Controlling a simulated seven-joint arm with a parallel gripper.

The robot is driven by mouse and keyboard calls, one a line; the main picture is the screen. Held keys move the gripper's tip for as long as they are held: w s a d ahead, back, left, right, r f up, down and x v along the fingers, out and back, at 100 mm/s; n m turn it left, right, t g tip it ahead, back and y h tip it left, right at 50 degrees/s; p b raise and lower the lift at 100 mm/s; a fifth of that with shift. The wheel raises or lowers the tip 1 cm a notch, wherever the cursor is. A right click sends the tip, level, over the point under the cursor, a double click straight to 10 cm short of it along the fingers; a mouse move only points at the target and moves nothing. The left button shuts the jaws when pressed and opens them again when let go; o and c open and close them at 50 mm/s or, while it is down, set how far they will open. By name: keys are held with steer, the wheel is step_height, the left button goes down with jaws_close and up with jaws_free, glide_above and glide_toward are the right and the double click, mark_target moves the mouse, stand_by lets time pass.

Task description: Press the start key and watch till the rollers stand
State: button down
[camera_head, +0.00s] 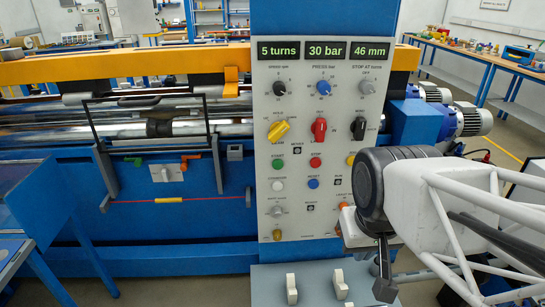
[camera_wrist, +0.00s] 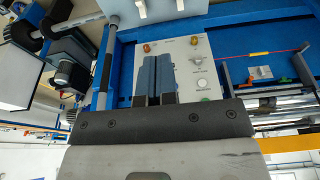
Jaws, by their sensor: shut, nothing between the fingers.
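The control panel (camera_head: 299,222) stands upright in the middle of the head view. The green start key (camera_head: 278,163) is on its left side, above a white key (camera_head: 277,185). A green key also shows in the wrist view (camera_wrist: 205,99), right of my fingers. My gripper (camera_head: 384,288) is in front of the panel's lower right, apart from the start key. In the wrist view its fingers (camera_wrist: 155,75) are together, empty, and cover part of the panel. The shiny rollers (camera_head: 110,131) lie behind a black frame at left; whether they turn cannot be told.
Displays (camera_head: 323,50) read 5 turns, 30 bar and 46 mm. Yellow (camera_head: 278,130), red (camera_head: 319,129) and black (camera_head: 358,128) knobs stick out above the keys. Two white switches (camera_head: 292,289) stand on the grey ledge below. Free space lies before the panel's left half.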

mark_target(278, 165)
steer(key=w+d+f+n+h, duration=0.1)
steer(key=w+f+n+h, duration=0.3)
steer(key=w, duration=0.3)
steer(key=w+f+n+h, duration=0.1)
steer(key=w+n+h, duration=0.35)
steer(key=w, duration=0.35)
steer(key=w+a+f+n+t+h, duration=0.2)
steer(key=w+a+n+t, duration=0.5)
steer(key=w+a, duration=0.4)
steer(key=shift+w+a+f+t, duration=0.25)
steer(key=shift+w+f+t, duration=0.4)
steer(key=shift+f, duration=0.2)
steer(key=shift+w, duration=4.35)
